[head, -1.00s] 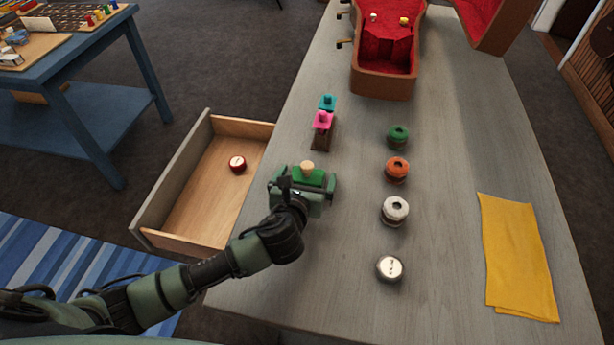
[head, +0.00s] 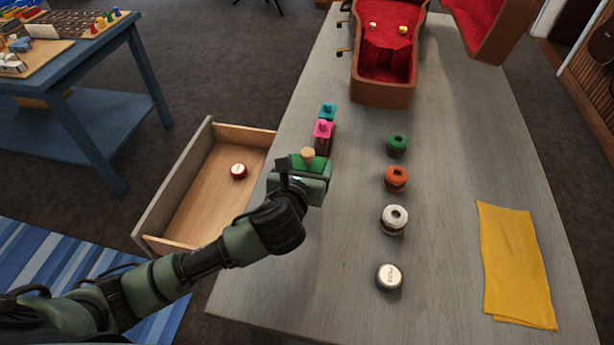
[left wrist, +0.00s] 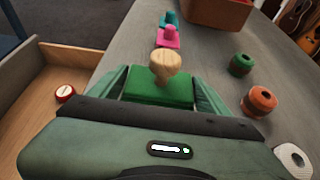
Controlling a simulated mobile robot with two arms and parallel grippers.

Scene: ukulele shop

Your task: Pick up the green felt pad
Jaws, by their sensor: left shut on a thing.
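The green felt pad (left wrist: 160,88) is a flat green block with a pale wooden knob on top. In the left wrist view it sits between the two fingers of my left gripper (left wrist: 163,92). My left gripper (head: 304,166) is shut on it, over the left side of the grey table, near the open drawer. In the head view the gripper hides much of the pad (head: 306,160); its knob shows above. Whether the pad is clear of the tabletop I cannot tell. My right gripper is in neither view.
Pink (head: 322,130) and teal (head: 327,111) knobbed pads stand just beyond the gripper. Several round tins and spools, including an orange one (head: 396,178), line the table's middle. A yellow cloth (head: 517,265) lies right. An open drawer (head: 213,190) holds a red-and-white round item (head: 238,171).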

